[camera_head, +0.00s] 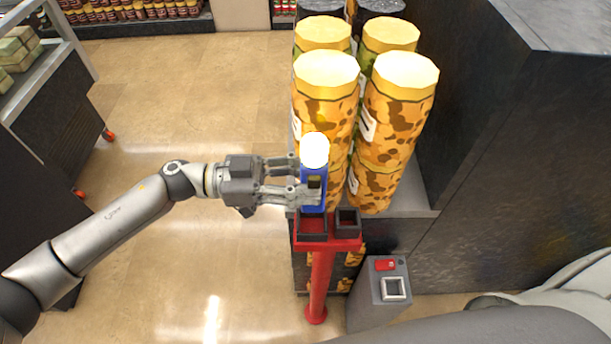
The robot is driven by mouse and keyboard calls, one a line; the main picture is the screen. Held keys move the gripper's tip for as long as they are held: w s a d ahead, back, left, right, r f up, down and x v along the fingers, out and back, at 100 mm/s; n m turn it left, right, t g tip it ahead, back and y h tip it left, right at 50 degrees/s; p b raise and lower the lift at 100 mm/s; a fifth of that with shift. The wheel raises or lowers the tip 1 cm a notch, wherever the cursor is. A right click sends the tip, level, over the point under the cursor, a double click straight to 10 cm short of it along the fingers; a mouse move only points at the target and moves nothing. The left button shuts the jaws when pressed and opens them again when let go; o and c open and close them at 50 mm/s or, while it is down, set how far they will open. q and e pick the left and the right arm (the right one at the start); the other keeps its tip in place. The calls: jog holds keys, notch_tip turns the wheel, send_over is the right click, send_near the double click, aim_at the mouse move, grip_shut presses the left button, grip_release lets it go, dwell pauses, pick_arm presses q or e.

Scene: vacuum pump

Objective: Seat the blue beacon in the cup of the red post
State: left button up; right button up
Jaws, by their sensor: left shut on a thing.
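The blue beacon (314,172) is upright, with a glowing white dome (315,150) on top. My left gripper (310,183) comes in from the left and is shut on its blue body. The red post (320,280) stands below, with a red top plate that carries two dark square cups. The beacon is over the left cup (312,232), its lower end by the back rim. I cannot tell whether it is inside or just above. The right cup (347,222) looks empty. My right gripper is not in view.
Tall stacks of yellow patterned cans (400,90) stand on a shelf close behind the beacon. A grey box (380,295) with a red button is right of the post. A dark cabinet (520,150) fills the right. Floor (210,260) left of the post is clear.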

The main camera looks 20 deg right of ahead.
pick_arm(q)
jog(key=shift+f+b, duration=0.75)
jog(key=shift+f, duration=0.2)
jog(key=shift+f+b, duration=1.05)
jog(key=shift+f, duration=0.9)
jog(key=shift+p, duration=0.8)
jog(key=shift+f+b, duration=1.5)
jog(key=shift+f, duration=0.8)
